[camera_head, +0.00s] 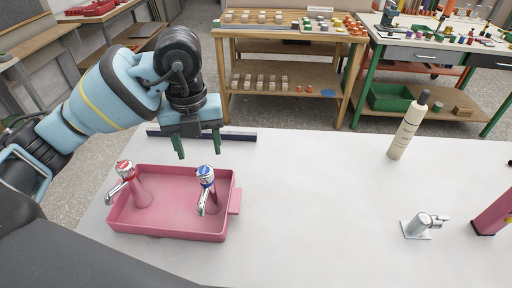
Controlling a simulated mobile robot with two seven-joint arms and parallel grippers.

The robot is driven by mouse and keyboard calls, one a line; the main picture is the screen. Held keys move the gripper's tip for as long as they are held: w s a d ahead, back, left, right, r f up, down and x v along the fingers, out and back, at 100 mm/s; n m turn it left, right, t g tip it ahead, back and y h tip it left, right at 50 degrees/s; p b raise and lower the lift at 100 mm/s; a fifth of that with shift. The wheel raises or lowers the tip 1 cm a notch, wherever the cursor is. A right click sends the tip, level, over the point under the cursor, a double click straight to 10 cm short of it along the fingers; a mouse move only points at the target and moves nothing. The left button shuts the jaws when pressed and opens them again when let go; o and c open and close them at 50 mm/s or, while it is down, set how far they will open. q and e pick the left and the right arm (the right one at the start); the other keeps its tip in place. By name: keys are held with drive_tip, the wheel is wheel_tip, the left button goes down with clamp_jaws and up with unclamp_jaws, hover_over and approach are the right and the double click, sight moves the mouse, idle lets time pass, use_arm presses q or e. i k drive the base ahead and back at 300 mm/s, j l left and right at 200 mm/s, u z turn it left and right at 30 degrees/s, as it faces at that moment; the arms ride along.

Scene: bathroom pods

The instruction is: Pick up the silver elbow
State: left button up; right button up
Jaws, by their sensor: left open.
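A small shiny silver fitting (419,225) with a bent spout stands on a square plate at the right of the white table. It is the piece that best fits the silver elbow. My left gripper (199,148) is open and empty, pointing down above the back edge of the pink tray (234,186). It is far to the left of the silver fitting. Two silver taps stand in the tray, one with a red top (124,168) and one with a blue top (206,175). My right gripper is not in view.
A cream bottle (405,135) with a dark cap stands at the back right. A pink block (494,213) is at the right edge. A dark blue strip (240,137) lies along the back edge. The table's middle is clear. Loaded workbenches stand behind.

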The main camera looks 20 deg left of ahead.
sight(417, 228)
drive_tip(key=k+l+z, duration=0.15)
drive_tip(key=l+z, duration=0.25)
drive_tip(key=k+l+z, duration=0.1)
drive_tip(key=l+z, duration=0.7)
drive_tip(key=l, duration=0.1)
